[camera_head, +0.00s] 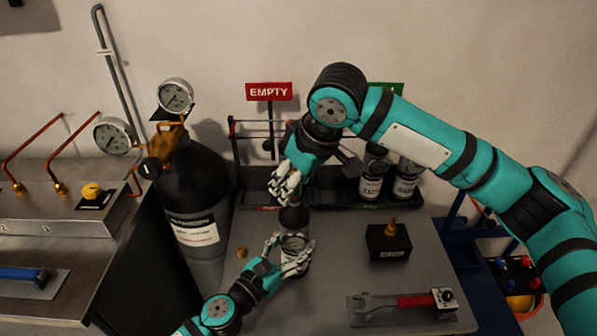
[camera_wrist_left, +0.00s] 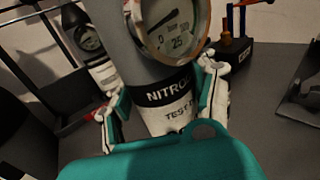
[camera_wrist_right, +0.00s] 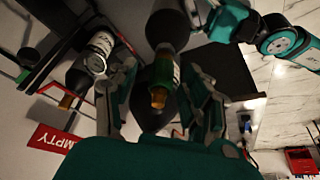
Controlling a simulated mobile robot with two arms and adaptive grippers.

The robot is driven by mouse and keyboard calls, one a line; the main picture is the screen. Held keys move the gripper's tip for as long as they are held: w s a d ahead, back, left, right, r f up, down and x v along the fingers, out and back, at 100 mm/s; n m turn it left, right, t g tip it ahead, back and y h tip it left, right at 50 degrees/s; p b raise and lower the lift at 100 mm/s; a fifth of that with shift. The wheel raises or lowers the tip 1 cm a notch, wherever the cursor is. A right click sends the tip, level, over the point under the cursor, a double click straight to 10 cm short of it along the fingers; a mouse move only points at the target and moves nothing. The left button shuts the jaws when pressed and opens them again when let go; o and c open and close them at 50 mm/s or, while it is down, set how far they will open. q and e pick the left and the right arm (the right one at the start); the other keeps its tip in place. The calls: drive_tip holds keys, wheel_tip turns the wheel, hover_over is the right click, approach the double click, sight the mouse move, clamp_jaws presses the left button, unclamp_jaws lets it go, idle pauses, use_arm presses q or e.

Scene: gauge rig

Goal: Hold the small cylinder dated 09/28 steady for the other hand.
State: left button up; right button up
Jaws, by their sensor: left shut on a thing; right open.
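A small dark cylinder (camera_head: 294,216) with a round gauge stands upright on the grey table, below the EMPTY sign. In the left wrist view its label (camera_wrist_left: 170,98) reads "NITRO" and "TEST"; the date is not readable. My left gripper (camera_head: 289,257) is shut around its lower body, with fingers on both sides of the label. My right gripper (camera_head: 284,184) is open above the cylinder's top. In the right wrist view the brass valve (camera_wrist_right: 158,96) shows between the spread fingers (camera_wrist_right: 160,105). The fingers appear apart from the valve.
Behind are a rack with a red EMPTY sign (camera_head: 269,92) and two more small cylinders (camera_head: 371,187). A large black cylinder (camera_head: 196,190) with gauges stands left. A small brass cap (camera_head: 241,252) lies left.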

clamp_jaws()
idle(0.7)
